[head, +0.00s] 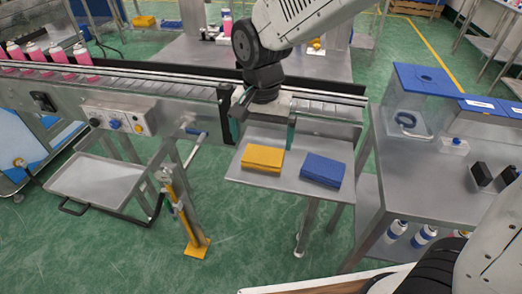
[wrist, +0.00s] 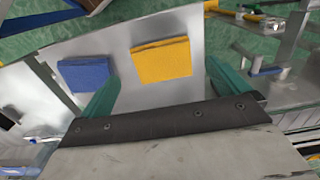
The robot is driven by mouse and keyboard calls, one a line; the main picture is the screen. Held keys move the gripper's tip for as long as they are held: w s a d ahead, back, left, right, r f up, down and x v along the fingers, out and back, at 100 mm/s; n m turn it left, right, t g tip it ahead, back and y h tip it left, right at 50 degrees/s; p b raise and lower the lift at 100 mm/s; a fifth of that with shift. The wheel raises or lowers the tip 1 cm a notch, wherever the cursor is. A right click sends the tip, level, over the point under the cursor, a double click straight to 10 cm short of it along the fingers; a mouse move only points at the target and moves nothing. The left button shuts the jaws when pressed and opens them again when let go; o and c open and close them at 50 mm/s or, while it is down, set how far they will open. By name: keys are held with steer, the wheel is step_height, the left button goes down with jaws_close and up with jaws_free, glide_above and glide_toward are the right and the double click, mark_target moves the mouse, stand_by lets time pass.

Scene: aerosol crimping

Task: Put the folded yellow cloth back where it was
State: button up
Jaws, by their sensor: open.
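The folded yellow cloth (head: 262,158) lies flat on a small grey metal shelf (head: 235,172) below the conveyor. It also shows in the wrist view (wrist: 161,60), ahead of the jaws and between their lines. A folded blue cloth (head: 323,170) lies on the same shelf, to the right of the yellow one with a gap between; in the wrist view it is at the left (wrist: 84,73). My gripper (head: 264,128) is open and empty, with green fingers apart, above the back of the shelf and behind the yellow cloth. The wrist view shows both fingers (wrist: 166,88) touching neither cloth.
The conveyor (head: 160,88) runs behind the shelf, with several pink bottles (head: 58,55) at its left. A grey table (head: 420,180) with a blue-topped box (head: 425,78) stands to the right. A grey tray (head: 100,180) is at lower left. Bare shelf surrounds the cloths.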

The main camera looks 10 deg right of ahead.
steer(key=s+d+r+n, duration=0.1)
steer(key=s+d+r, duration=0.5)
steer(key=d+r, duration=0.45)
steer(key=s+d+f+n+t, duration=0.1)
steer(key=s+d+n, duration=0.2)
steer(key=s+d, duration=0.7)
steer(key=shift+s+d, duration=0.3)
steer(key=shift+s, duration=0.75)
steer(key=shift+f, duration=0.1)
